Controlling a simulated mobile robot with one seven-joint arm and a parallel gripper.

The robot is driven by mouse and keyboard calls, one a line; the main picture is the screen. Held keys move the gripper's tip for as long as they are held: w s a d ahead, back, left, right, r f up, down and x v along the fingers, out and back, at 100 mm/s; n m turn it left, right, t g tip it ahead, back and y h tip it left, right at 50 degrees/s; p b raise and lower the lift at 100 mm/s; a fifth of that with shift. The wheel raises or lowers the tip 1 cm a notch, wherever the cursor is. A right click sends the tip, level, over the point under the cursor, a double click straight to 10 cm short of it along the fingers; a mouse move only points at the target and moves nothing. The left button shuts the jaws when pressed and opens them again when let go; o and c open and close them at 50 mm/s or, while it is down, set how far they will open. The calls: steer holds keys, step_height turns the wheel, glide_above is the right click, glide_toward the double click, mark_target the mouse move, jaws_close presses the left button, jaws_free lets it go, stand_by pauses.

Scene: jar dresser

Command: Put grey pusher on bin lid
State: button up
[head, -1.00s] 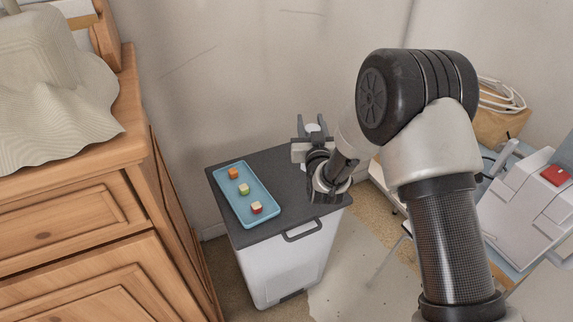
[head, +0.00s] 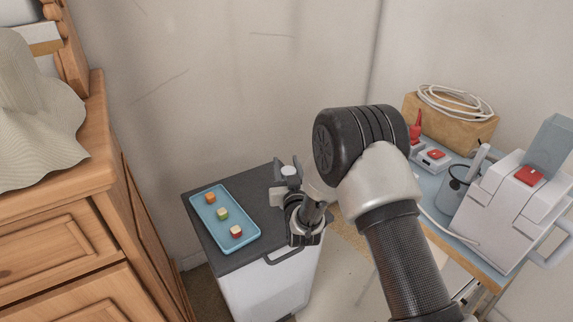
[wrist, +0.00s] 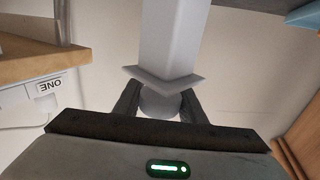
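The dark grey bin lid (head: 262,248) tops a white bin (head: 262,290) standing by the dresser. My gripper (head: 289,174) appears above the right part of the lid; its exact height is hard to tell. In the wrist view, the fingers (wrist: 160,103) are closed around the rounded neck of the pale grey pusher (wrist: 170,35), just past its square flange. Its long body points away from the palm. In the head view only a small pale bit of the pusher (head: 290,171) shows between the fingers.
A blue tray (head: 249,237) with three small cubes lies on the lid's left part. A wooden dresser (head: 75,225) stands left. At right, a table (head: 484,263) carries a white machine (head: 500,205), a dark pot (head: 455,188) and a box with cable (head: 450,130).

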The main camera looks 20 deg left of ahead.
steer(key=o, duration=0.3)
steer(key=shift+o, duration=0.2)
steer(key=shift+r, duration=0.15)
steer(key=shift+s+d+r, duration=0.1)
steer(key=shift+s+d, duration=0.05)
steer(key=shift+s, duration=0.15)
steer(key=p+v, duration=0.2)
steer(key=v, duration=0.9)
steer(key=w+d+r+m+g+h, duration=0.1)
steer(key=w+d+r, duration=0.1)
steer(key=d+r, duration=0.25)
steer(key=w+d+r+g+h, duration=0.1)
steer(key=w+d+r+h, duration=0.15)
steer(key=r, duration=0.25)
steer(key=s+d+r+m+g+h, duration=0.2)
steer(key=s+d+r+g, duration=0.15)
steer(key=d+r, duration=0.5)
steer(key=s+d+r+g+h, duration=0.1)
steer(key=s+d, duration=0.4)
steer(key=s, duration=0.3)
steer(key=s+d+r+m+g, duration=0.1)
steer(key=s+d+g, duration=0.1)
steer(key=s+d, duration=0.4)
steer(key=s+d+r+m+g+h, duration=0.1)
steer(key=s+d, duration=0.4)
steer(key=s, duration=0.6)
steer(key=shift+s+d+r+g+h, duration=0.35)
steer(key=shift+s+d+r+g, duration=0.05)
steer(key=shift+r+g, duration=0.05)
